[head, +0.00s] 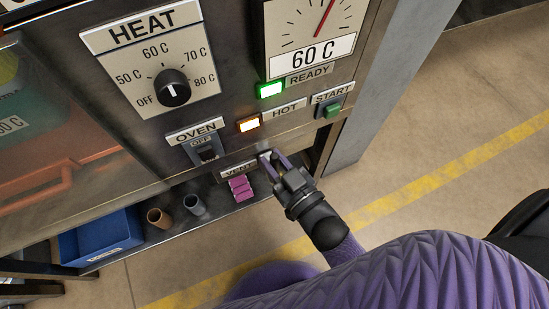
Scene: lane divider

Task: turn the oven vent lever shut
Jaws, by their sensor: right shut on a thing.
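The oven front carries a VENT label (238,172) low on its panel, just left of my right gripper (268,159). My right gripper reaches up from the lower right. Its jaws are shut on the vent lever beside the label. The fingers hide most of the lever, so I cannot tell its angle. My left gripper is not in view.
Above are the HEAT knob (173,88), OVEN switch (207,153), lit green READY lamp (270,89), lit amber HOT lamp (248,125) and START button (333,108). Below are pink blocks (240,188), two small cups and a blue bin (100,237). Floor right is clear.

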